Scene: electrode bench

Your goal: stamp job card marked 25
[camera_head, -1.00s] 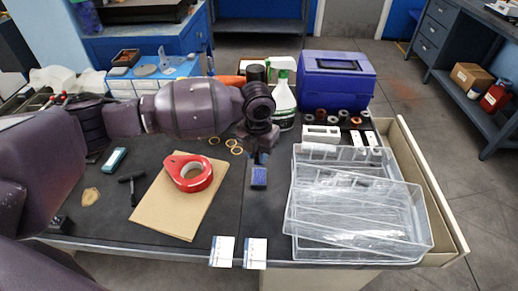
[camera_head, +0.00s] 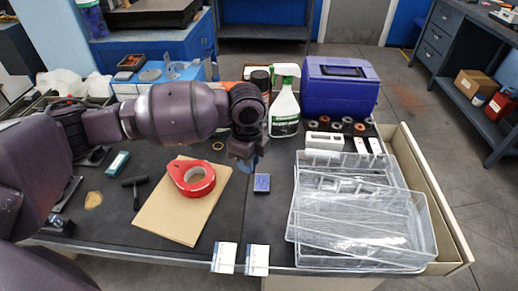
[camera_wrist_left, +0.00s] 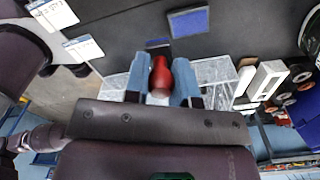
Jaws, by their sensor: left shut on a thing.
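My left gripper (camera_head: 246,162) hangs over the bench, just left of and behind a small blue ink pad (camera_head: 262,183). In the left wrist view its two blue fingers (camera_wrist_left: 160,88) are shut on a red-handled stamp (camera_wrist_left: 160,76). The stamp's lower end is mostly hidden. The ink pad (camera_wrist_left: 188,22) lies apart from the stamp in that view. Two white job cards, a left one (camera_head: 224,258) and a right one (camera_head: 257,259), lie at the bench's front edge. They also show in the left wrist view (camera_wrist_left: 52,14) (camera_wrist_left: 83,47); their numbers are too small to read. My right gripper is out of view.
A red tape roll (camera_head: 190,179) lies on a brown folder (camera_head: 165,220) left of the pad. Clear plastic trays (camera_head: 360,232) fill the right side. A spray bottle (camera_head: 284,108) and a blue case (camera_head: 340,88) stand behind.

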